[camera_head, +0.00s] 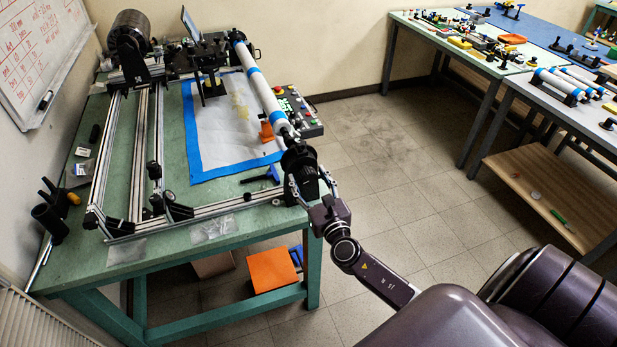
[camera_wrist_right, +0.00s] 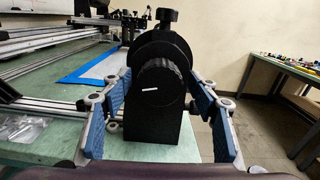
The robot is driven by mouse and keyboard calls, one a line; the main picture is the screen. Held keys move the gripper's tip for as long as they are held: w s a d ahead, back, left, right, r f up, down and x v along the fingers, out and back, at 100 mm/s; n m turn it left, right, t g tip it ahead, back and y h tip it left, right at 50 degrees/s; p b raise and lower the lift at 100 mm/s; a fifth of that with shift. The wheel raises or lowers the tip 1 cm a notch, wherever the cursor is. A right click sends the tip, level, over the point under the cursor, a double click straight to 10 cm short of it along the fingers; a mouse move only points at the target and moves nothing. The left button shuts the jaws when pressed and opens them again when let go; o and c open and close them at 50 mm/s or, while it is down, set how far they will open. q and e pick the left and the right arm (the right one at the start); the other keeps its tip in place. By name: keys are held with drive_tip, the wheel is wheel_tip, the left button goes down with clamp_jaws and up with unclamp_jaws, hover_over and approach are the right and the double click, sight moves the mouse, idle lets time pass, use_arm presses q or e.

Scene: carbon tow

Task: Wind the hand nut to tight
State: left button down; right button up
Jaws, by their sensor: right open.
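The hand nut (camera_wrist_right: 161,84) is a round black knob with a white line on its face, which lies close to level. It sits on the front of a black upright stand (camera_wrist_right: 155,132), with a larger black disc behind it. My right gripper (camera_wrist_right: 163,112) is open, with one blue-padded finger on each side of the nut and stand. Gaps show between the pads and the nut. In the head view the right gripper (camera_head: 311,180) reaches the near end of the white and blue tube (camera_head: 259,88); the nut is hard to make out there. My left gripper is out of view.
The green table (camera_head: 150,262) bears a metal rail frame (camera_head: 140,150), a blue-edged white sheet (camera_head: 212,140) and a button box (camera_head: 303,115). Floor is free between this table and the cluttered tables at right.

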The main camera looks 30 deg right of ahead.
drive_tip(key=shift+w, duration=0.1)
drive_tip(key=c, duration=1.2)
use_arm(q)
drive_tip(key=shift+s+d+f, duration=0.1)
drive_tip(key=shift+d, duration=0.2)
use_arm(e)
drive_tip(key=shift+o, duration=0.2)
